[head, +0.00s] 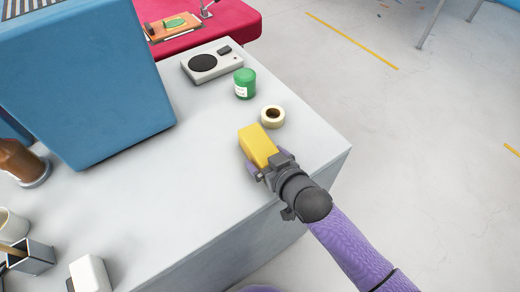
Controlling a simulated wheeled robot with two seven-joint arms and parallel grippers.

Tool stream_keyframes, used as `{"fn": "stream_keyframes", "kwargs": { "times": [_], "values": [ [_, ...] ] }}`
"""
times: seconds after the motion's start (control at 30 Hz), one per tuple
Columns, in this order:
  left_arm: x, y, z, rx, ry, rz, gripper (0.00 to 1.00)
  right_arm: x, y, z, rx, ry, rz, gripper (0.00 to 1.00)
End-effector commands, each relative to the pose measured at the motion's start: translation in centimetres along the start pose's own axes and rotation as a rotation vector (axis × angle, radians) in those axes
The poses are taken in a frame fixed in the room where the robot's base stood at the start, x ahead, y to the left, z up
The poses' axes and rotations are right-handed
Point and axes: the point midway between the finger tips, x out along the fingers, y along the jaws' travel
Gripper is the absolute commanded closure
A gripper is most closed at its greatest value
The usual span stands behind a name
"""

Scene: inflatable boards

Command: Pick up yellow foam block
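A yellow foam block (257,144) is near the right edge of the grey-white table. My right gripper (266,162) is over the near end of the block, its purple fingers showing on either side of that end. I cannot tell whether the fingers press on the block or stand slightly apart from it. The block looks at or very close to the table top. My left gripper is not in view.
A tape roll (272,116) sits just beyond the block, with a green jar (245,83) and a grey device (212,63) farther back. A large blue box (90,80) fills the left. A white block (89,274) stands at the front left. The table's middle is clear.

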Motion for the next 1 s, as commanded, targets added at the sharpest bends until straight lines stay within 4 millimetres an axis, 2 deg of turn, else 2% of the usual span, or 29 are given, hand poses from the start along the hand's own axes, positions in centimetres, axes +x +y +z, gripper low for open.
{"fn": "stream_keyframes", "kwargs": {
  "times": [0.03,0.33,0.57,0.67,0.8,0.9,1.0],
  "values": [
    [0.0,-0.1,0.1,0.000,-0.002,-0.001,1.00,0.0,0.0,0.0,0.000,0.000,0.000,0.11],
    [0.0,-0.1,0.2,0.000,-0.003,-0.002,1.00,0.0,0.0,0.0,0.000,0.000,0.000,0.74],
    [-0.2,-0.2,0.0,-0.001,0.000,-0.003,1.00,-0.2,0.0,-0.3,0.000,0.001,0.000,0.75],
    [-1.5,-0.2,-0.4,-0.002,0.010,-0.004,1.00,-1.0,0.0,-2.4,-0.001,0.005,0.000,0.75],
    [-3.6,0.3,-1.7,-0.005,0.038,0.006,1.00,-2.6,0.0,-6.2,-0.003,0.007,0.000,0.75],
    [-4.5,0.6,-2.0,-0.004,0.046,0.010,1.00,-3.4,0.0,-8.1,-0.002,0.005,-0.001,0.75],
    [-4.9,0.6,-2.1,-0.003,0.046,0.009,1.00,-3.8,0.0,-9.2,-0.001,0.003,0.000,0.75]
  ]
}}
